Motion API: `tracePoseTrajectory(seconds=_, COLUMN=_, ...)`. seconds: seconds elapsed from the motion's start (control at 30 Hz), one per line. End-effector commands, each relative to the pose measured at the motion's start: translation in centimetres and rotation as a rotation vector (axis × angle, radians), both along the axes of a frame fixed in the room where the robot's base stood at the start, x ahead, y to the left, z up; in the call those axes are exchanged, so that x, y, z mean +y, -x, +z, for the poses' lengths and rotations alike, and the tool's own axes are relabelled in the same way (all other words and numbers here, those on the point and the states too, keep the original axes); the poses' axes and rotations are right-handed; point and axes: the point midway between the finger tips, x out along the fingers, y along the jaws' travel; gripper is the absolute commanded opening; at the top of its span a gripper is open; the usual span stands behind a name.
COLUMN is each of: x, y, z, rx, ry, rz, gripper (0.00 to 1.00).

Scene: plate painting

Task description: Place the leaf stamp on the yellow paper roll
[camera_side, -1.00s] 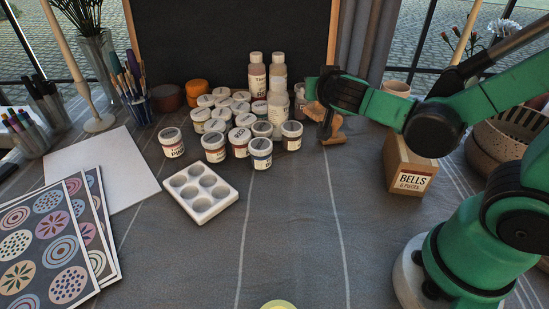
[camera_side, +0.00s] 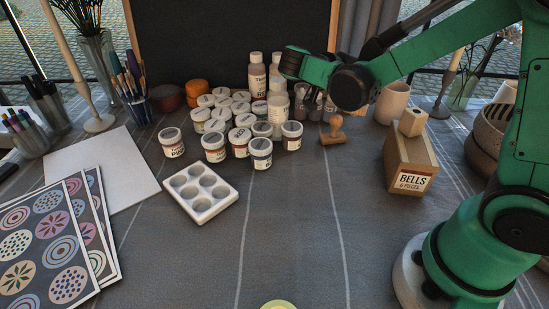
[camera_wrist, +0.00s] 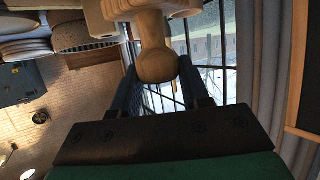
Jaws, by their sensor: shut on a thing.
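A wooden stamp (camera_side: 333,129) with a rounded handle knob shows in the side view, right of the paint jars, knob up and base down. In the wrist view, a wooden stamp (camera_wrist: 155,45) has its knob between the dark fingers of my gripper (camera_wrist: 165,85), which is shut on it. Its base runs out of the top edge, so its printing face and design are hidden. In the side view my gripper is mostly hidden around the dark wrist. A yellow round thing (camera_side: 278,304), perhaps the paper roll, is cut off at the bottom edge.
A white palette (camera_side: 202,191) and several paint jars (camera_side: 240,140) stand to the left. The cloth at the front middle is clear.

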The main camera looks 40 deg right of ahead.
Motion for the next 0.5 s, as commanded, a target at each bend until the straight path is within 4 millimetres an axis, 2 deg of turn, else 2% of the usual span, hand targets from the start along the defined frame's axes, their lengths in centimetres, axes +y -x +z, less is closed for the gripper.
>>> tracePoseTrajectory(seconds=0.1, x=0.0, y=-0.1, z=-2.9, rx=0.001, ry=0.000, rz=0.001, gripper=0.00)
tracePoseTrajectory(seconds=0.3, x=0.0, y=0.0, z=-6.6, rx=0.000, ry=0.000, rz=0.002, gripper=0.00)
tracePoseTrajectory(seconds=0.5, x=0.0, y=0.0, z=-8.1, rx=0.000, ry=0.000, rz=0.002, gripper=0.00)
